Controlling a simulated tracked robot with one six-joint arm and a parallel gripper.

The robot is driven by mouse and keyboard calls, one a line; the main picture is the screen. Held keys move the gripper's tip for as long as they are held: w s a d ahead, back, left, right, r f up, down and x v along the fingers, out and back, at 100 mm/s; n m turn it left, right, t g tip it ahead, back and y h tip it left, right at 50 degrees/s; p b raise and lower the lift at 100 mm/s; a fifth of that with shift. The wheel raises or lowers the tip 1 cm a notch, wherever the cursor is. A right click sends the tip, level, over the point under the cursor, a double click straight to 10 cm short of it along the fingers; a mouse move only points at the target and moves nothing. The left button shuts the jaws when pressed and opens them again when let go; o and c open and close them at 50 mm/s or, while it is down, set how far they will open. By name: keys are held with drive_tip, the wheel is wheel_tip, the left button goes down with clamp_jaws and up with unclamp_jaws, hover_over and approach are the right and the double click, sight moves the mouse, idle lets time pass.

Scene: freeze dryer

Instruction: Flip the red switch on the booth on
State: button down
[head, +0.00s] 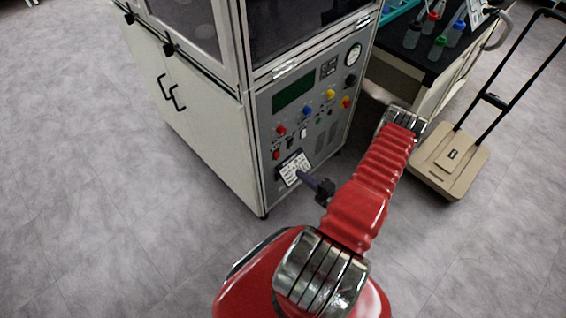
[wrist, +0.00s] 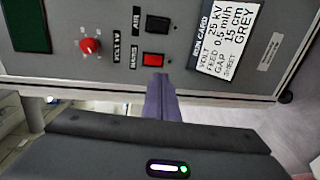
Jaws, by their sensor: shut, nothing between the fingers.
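The red switch (wrist: 155,59) is a small rocker in a black frame on the booth's grey control panel (wrist: 195,77). It also shows low on the panel in the head view (head: 276,155). My gripper (wrist: 159,77) is shut and empty, its purple-grey fingertips just below the red switch in the wrist view. A small gap shows in the picture; I cannot tell how far the tips are from the panel. In the head view my gripper (head: 301,175) points at the lower panel, overlapping the card. The switch's on or off position is not clear.
A black switch (wrist: 157,24) sits beside the red one. A red knob (wrist: 90,45) and a white run card (wrist: 228,38) flank them. In the head view, a bench with bottles (head: 437,47) and a beige trolley (head: 450,160) stand right. Floor left is clear.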

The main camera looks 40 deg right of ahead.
sight(277, 155)
drive_tip(key=w+f, duration=0.1)
drive_tip(key=w, duration=0.9)
drive_tip(key=shift+w+a+f, duration=0.15)
drive_tip(key=shift+w, duration=0.15)
